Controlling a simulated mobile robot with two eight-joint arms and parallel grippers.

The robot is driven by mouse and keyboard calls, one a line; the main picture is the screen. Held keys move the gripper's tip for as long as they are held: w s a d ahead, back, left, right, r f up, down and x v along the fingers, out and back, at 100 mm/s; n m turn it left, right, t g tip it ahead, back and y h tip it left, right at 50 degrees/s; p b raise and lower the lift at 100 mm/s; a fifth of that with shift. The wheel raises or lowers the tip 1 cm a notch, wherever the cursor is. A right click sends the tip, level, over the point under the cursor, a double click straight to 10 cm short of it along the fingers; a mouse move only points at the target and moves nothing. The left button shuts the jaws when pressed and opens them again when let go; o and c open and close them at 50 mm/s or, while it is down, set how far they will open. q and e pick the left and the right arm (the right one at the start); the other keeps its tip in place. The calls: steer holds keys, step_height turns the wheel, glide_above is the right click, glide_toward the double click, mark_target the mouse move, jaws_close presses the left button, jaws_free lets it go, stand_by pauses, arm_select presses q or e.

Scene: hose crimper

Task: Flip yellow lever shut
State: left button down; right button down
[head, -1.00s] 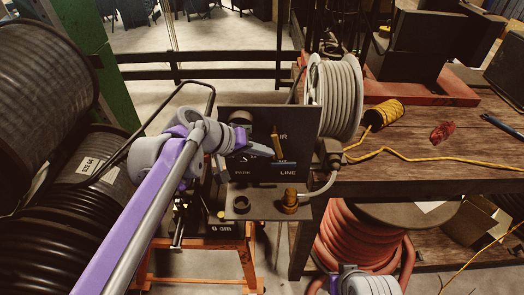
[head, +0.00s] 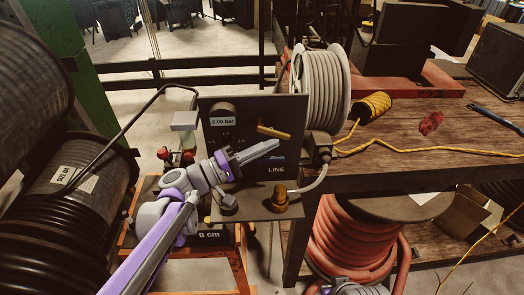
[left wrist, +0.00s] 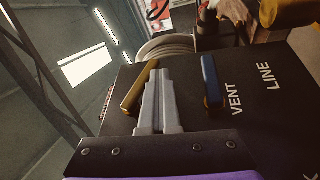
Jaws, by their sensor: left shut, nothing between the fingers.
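The yellow lever (head: 273,132) on the dark upright panel (head: 215,150) lies nearly level in the head view, sloping slightly down to the right. My left gripper (head: 277,145) is shut and empty, its tips just below the lever and in front of the panel. In the left wrist view, the yellow lever (left wrist: 139,90) lies just left of the shut fingers (left wrist: 160,75); I cannot tell if they touch. A blue lever (left wrist: 211,80) stands to their right, beside the word VENT.
A display (head: 222,121) on the panel shows a bar reading. A brass fitting (head: 281,195) sits on the ledge below the panel. Large black reels fill the left.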

arm_select(q)
steer(key=shift+d+r+n+t+h, duration=0.15)
steer(key=shift+d+n+t+h, duration=0.1)
steer(key=shift+n+t+h, duration=0.15)
steer(key=v, duration=1.1)
steer(key=shift+b, duration=0.3)
steer(key=shift+d, duration=0.1)
